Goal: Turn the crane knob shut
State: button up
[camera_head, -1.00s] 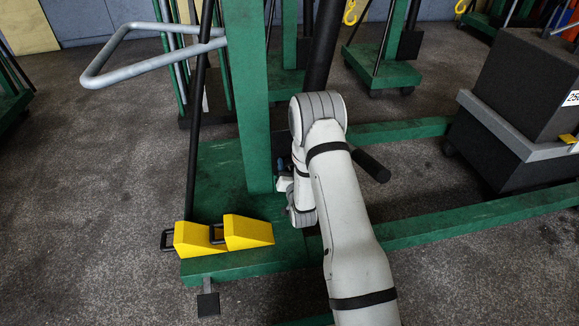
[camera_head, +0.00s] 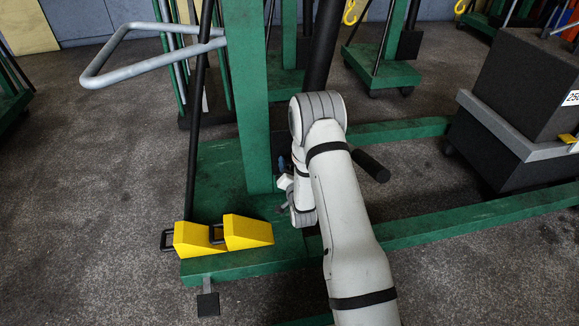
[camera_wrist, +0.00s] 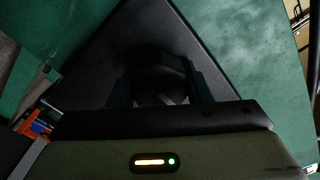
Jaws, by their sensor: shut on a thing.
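The green crane (camera_head: 246,100) stands upright in the head view, with my white arm reaching in front of its base. The dark round knob (camera_wrist: 160,72) shows in the wrist view, in deep shadow in front of a black surface. My gripper (camera_wrist: 160,88) has one finger on each side of the knob and is shut on it. In the head view the knob is hidden behind my arm, and only a small part of my wrist end shows beside the mast. The knob's exact turn cannot be told.
Two yellow wedges (camera_head: 222,234) lie on the front left of the green base. A grey handle (camera_head: 150,48) sticks out left from the mast. A black grip (camera_head: 371,166) lies just right of my arm. A dark weight block (camera_head: 525,85) stands at right. The left floor is clear.

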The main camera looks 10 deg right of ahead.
jog(key=o, duration=1)
jog(key=shift+d, duration=0.1)
jog(key=shift+s, duration=0.1)
jog(key=s+p, duration=0.2)
jog(key=s, duration=0.5)
jog(key=shift+s+p, duration=0.35)
notch_tip(320, 180, up, 36)
jog(key=s+n+g+p, duration=0.2)
jog(key=n+g+p, duration=0.35)
jog(key=p, duration=1.45)
jog(key=s+r+n+g+p, duration=0.2)
jog(key=s+r+g+p, duration=0.8)
jog(key=s+r+p, duration=0.7)
jog(key=s+r, duration=1.1)
jog(key=r, duration=0.1)
jog(key=shift+s+r+p, duration=0.15)
jog(key=shift+s+p, duration=0.15)
jog(key=shift+p, duration=0.1)
